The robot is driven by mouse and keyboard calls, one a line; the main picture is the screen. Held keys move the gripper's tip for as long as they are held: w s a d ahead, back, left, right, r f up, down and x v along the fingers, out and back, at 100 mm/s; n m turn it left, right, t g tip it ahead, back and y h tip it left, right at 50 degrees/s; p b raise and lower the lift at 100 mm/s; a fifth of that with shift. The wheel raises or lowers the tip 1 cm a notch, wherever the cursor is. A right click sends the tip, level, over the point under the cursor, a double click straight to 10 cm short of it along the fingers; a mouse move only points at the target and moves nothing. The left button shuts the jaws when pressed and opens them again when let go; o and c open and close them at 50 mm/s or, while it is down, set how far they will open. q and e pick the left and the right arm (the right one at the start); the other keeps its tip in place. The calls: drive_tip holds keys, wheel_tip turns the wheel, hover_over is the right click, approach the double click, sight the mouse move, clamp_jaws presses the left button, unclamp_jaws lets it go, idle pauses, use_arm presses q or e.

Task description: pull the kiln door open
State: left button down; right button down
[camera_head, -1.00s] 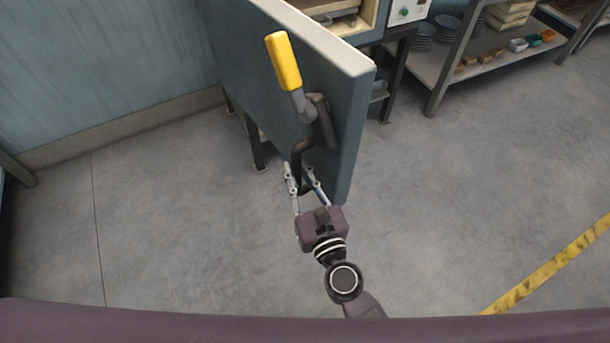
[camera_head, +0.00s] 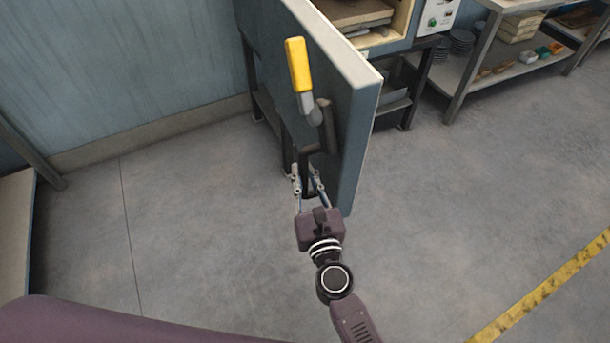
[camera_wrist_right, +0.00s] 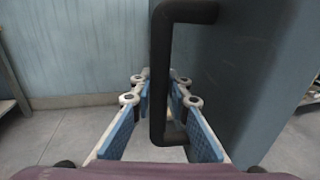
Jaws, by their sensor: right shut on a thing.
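The blue-grey kiln door (camera_head: 352,140) stands swung well out from the kiln, its pale inner edge facing right. The kiln's opening (camera_head: 356,14) shows behind it at the top. On the door's outer face are a yellow-gripped lever (camera_head: 299,66) and a black bar handle (camera_head: 318,149). My right gripper (camera_head: 307,180) is shut on the lower part of the black handle. In the right wrist view, the handle (camera_wrist_right: 161,70) runs down between the blue pads of the right gripper (camera_wrist_right: 168,115). My left gripper is out of view.
A metal shelf table (camera_head: 462,75) with plates and small items stands at the back right. A pale tabletop (camera_head: 15,225) is at the left edge. A blue wall (camera_head: 110,60) stands behind. The floor (camera_head: 430,200) around the door is clear, with a yellow line at right.

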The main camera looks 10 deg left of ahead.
drive_tip(key=c, duration=1.9)
unclamp_jaws()
drive_tip(key=v, duration=1.2)
drive_tip(key=shift+d, duration=0.1)
